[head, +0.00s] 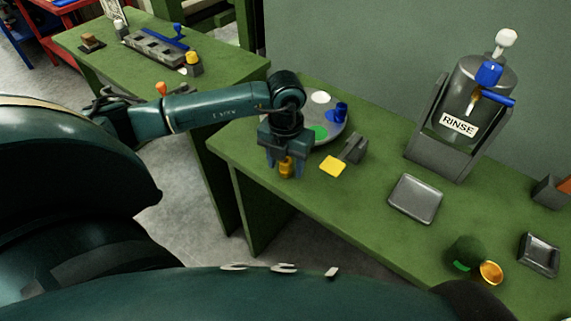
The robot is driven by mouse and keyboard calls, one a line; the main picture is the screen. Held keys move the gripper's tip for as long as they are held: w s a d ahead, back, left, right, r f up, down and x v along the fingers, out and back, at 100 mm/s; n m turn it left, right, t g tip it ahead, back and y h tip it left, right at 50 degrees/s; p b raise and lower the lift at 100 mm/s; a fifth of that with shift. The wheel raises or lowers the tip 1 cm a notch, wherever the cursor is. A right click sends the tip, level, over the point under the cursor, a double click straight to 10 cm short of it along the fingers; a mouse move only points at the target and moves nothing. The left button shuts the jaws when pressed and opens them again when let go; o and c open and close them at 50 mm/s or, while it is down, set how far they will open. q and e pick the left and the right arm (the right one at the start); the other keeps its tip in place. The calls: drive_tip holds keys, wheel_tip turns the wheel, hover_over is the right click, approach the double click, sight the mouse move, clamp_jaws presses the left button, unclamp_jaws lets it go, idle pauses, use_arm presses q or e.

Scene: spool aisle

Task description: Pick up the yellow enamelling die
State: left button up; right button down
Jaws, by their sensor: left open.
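A small golden-yellow piece (286,167), which looks like the yellow enamelling die, shows between the fingers of my left gripper (285,169). The gripper points down over the near left part of the green bench and is open, with a finger on each side of the piece. Whether the fingers touch it cannot be told. The gripper hides its upper part. A flat yellow square (333,166) lies to the right beside a grey block (354,148). My right gripper is not in view.
A round grey plate (335,131) with white and green spots and a blue piece (340,112) is behind the gripper. A rinse dispenser (461,110), a grey tray (415,198) and a small golden bowl (490,272) stand to the right. Another green table (225,70) is at the back left.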

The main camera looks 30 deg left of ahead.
use_arm(q)
drive_tip(key=c, duration=1.1)
drive_tip(key=shift+o, duration=0.2)
